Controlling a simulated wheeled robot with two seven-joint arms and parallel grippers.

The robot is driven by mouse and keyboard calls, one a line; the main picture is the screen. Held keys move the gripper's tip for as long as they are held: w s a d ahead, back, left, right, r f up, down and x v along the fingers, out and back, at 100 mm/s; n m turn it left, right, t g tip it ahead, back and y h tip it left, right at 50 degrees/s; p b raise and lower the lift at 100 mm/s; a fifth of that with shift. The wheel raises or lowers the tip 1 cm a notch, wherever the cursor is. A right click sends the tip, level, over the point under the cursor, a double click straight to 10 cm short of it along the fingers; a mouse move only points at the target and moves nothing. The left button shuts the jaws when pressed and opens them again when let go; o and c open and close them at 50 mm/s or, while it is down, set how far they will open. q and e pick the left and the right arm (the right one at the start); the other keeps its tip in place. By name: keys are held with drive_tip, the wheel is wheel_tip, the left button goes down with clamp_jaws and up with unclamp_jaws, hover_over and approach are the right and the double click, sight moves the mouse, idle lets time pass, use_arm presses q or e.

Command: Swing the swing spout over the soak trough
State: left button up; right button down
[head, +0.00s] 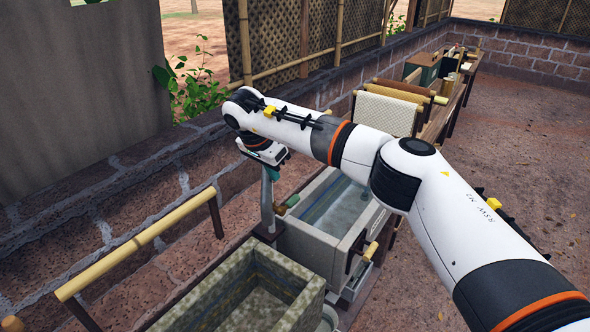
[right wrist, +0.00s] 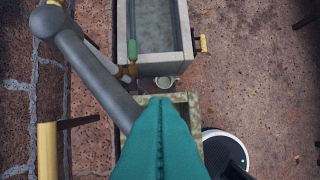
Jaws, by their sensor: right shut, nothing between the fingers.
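The swing spout (head: 267,208) is a grey metal pipe beside the near left corner of the grey water-filled trough (head: 306,244). In the right wrist view, its thick grey pipe (right wrist: 85,70) runs slantwise from a rounded end at upper left to behind my fingers. A green grip with a brass end (right wrist: 131,50) shows by that trough's left rim. My right gripper (head: 270,172) is right at the top of the pipe in the head view; its teal fingers (right wrist: 160,105) are shut and empty. Whether they touch the pipe, I cannot tell. My left gripper is not in view.
A mossy stone trough (head: 310,302) stands nearer than the grey one. A bamboo rail (head: 140,245) and a low stone wall (head: 110,190) lie on the left. Rollers with pale cloth (head: 385,114) stand behind. The floor on the right is open.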

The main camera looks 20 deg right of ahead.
drive_tip(key=shift+w+a, duration=0.25)
drive_tip(key=shift+a, duration=0.85)
drive_tip(key=shift+w+a, duration=0.2)
drive_tip(key=shift+a, duration=0.85)
drive_tip(key=shift+r, duration=0.1)
